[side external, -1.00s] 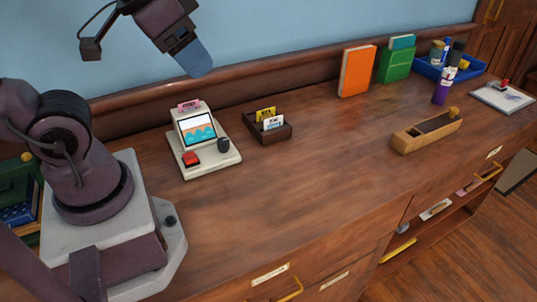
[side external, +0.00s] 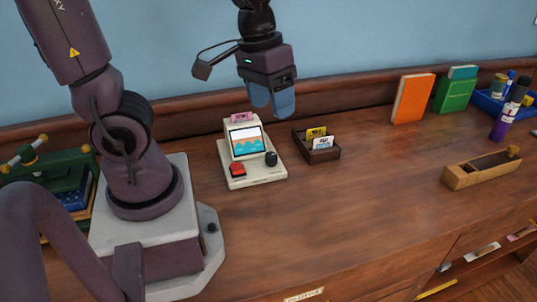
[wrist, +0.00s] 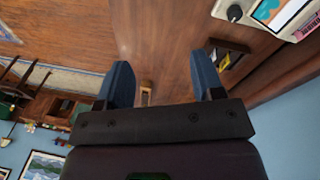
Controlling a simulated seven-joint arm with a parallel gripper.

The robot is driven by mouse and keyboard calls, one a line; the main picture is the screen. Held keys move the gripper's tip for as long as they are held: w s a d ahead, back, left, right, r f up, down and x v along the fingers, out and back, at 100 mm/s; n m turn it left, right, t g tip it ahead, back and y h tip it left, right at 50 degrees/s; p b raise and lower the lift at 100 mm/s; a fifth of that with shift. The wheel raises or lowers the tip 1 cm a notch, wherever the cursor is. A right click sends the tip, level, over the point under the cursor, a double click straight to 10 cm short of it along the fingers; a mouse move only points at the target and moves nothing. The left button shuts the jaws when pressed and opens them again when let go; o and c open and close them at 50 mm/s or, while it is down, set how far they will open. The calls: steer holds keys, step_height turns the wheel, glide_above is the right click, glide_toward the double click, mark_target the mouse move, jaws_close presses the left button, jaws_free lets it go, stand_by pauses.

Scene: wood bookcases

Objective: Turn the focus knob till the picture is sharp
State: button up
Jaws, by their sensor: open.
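The white device (side external: 256,179) stands on the wooden counter, right of my base. Its small screen (side external: 246,140) shows a picture with an orange upper part and a teal wavy lower part; how sharp it is I cannot tell at this size. The dark focus knob (side external: 271,158) is at the front right of the device, with a red button (side external: 237,169) to its left. The knob also shows in the wrist view (wrist: 234,13), at the top right. My gripper (side external: 272,112) is open and empty, above and behind the device's right side, apart from the knob. Its blue fingers (wrist: 164,80) stand wide apart.
A dark card tray (side external: 322,155) sits just right of the device. An orange book (side external: 411,98) and a green book (side external: 455,94) stand farther right. The counter's front middle is clear.

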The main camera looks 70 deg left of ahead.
steer(key=w+a+f+n+g, duration=0.3)
steer(key=a+f+n, duration=0.5)
steer(key=f+n, duration=0.15)
steer(key=n+t+y, duration=0.1)
steer(key=n, duration=0.9)
glide_above(271, 154)
step_height(271, 154, down, 3)
step_height(271, 154, down, 12)
steer(key=shift+f, duration=0.2)
steer(key=shift+c, duration=0.2)
steer(key=c, duration=0.9)
